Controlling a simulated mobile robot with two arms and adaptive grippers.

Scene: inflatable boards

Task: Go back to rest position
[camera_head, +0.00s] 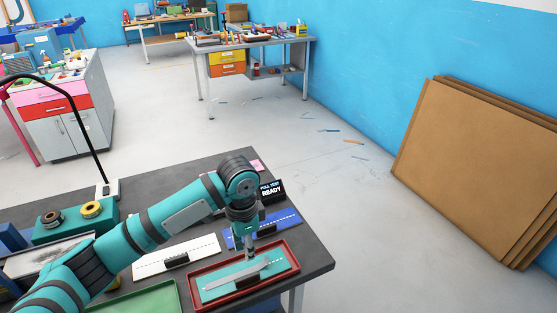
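My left arm reaches in from the left in the head view, bent at the wrist over the dark table. Its gripper (250,257) points down over a red tray (193,290) at the table's near right corner. In the tray lies a teal board (215,292) with a grey strip (235,278) and a dark block (245,284) on it. The fingertips are small and close to the strip; I cannot tell whether they touch or hold it. My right gripper is not in view.
A white board (205,247) and a blue board (285,218) lie beside the tray, with a green tray (150,302) at the near edge. A black "READY" sign (271,190) stands behind. Brown panels (470,165) lean on the blue wall. The floor between is mostly clear.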

